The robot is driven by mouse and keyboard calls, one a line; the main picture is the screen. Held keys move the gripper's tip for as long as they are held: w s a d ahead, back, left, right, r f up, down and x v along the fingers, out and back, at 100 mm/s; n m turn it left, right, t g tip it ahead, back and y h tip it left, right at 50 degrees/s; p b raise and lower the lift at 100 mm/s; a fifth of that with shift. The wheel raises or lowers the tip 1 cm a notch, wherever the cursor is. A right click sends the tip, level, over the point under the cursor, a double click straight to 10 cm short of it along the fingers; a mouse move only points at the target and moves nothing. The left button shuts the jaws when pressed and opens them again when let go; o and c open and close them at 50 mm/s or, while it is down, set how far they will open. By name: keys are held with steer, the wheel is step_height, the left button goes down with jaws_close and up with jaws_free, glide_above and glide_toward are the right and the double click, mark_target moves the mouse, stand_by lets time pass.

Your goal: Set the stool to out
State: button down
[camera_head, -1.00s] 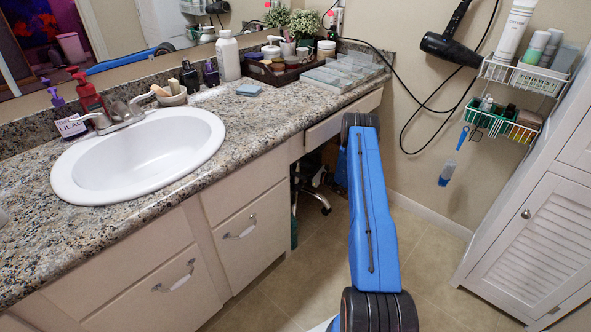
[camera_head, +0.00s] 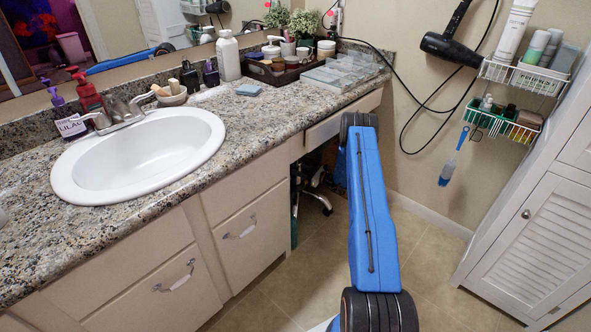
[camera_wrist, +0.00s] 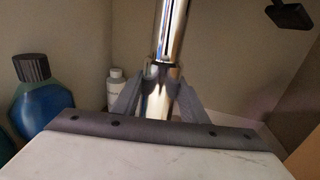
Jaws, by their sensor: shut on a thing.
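The stool's chrome post (camera_wrist: 172,35) stands upright in the middle of the wrist view. My gripper (camera_wrist: 162,78) is shut on this post, with one grey finger on each side. In the head view, part of the stool's wheeled base (camera_head: 318,198) shows in the dark knee space under the counter. The stool's seat is hidden. My blue arm reaches under the counter there, and it hides my gripper in that view.
A blue bottle (camera_wrist: 38,98) and a white bottle (camera_wrist: 116,88) stand left of the post. The granite counter (camera_head: 245,118) overhangs the knee space, with drawers (camera_head: 250,235) on its left. A white louvred cabinet (camera_head: 530,240) stands right. Floor (camera_head: 290,290) in front is clear.

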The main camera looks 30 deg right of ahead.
steer(key=s+a+v, duration=0.2)
steer(key=a+v, duration=0.1)
steer(key=v, duration=1.1)
steer(key=s+a+v, duration=0.1)
steer(key=a+v, duration=0.1)
steer(key=v, duration=1.3)
steer(key=s+a+v, duration=0.2)
steer(key=a+v, duration=0.1)
steer(key=v, duration=1.2)
steer(key=shift+s+a, duration=0.3)
steer(key=shift+a, duration=0.05)
steer(key=shift+f, duration=0.1)
steer(key=c, duration=1.1)
jaws_free()
steer(key=v, duration=1.2)
